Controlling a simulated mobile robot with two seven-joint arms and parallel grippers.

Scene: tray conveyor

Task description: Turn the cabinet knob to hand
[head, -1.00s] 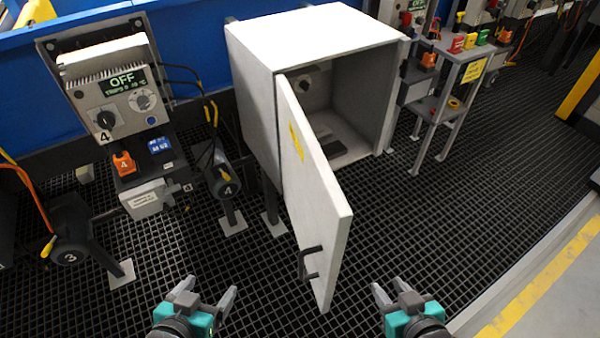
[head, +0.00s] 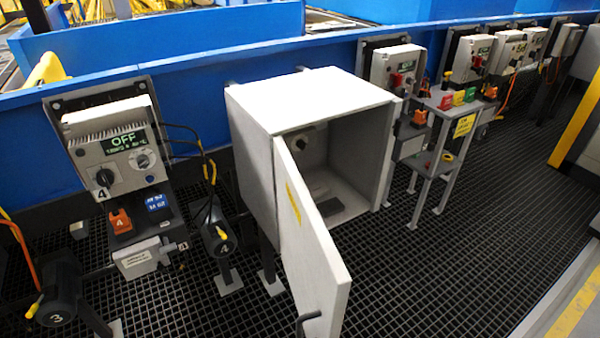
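The grey cabinet (head: 250,170) stands in the middle with its door (head: 312,255) swung open toward me. A small dark knob (head: 301,143) on a pale plate shows inside the cabinet, on the inner wall at upper left, partly behind the door's edge. It is too small to read its setting. Neither of my grippers is in view.
The black grating floor (head: 440,270) is clear at front right.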

